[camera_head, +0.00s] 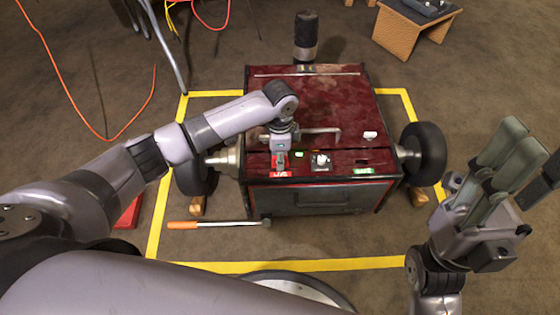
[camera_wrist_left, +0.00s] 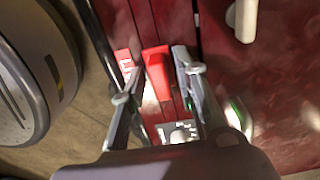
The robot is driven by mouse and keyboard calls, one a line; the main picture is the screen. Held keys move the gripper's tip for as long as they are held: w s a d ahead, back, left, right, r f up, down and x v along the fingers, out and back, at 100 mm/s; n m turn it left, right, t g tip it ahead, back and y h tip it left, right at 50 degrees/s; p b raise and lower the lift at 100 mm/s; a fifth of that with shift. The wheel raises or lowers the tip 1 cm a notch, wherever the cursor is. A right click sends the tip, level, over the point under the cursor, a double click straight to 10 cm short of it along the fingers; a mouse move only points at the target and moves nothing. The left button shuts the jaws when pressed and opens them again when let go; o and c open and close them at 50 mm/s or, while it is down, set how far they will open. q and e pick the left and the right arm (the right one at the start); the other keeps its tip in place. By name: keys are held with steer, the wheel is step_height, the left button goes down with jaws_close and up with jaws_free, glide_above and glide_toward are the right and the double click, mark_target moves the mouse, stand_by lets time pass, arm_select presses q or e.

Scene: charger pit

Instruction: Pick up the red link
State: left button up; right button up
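The red link (camera_wrist_left: 157,72) stands out from the dark red cart top (camera_head: 315,100) in the left wrist view. My left gripper (camera_wrist_left: 155,78) reaches down over the cart with its fingers apart, one on each side of the link. A narrow gap shows between the link and each finger, wider on the left. In the head view the left gripper (camera_head: 281,158) hides most of the link, above a red "LIVE" label (camera_head: 281,174). My right gripper (camera_head: 527,165) is at the right, fingers up, apart and empty, away from the cart.
A green-lit panel with a silver block (camera_head: 321,161) lies just right of the left gripper. A metal handle (camera_head: 325,132) and a white knob (camera_head: 370,134) are nearby. A wheel (camera_head: 425,149) is at the right. An orange-handled bar (camera_head: 215,225) lies in front. Yellow tape (camera_head: 290,266) frames the cart.

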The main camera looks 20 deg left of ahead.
arm_select(q)
jaws_close()
stand_by(0.4)
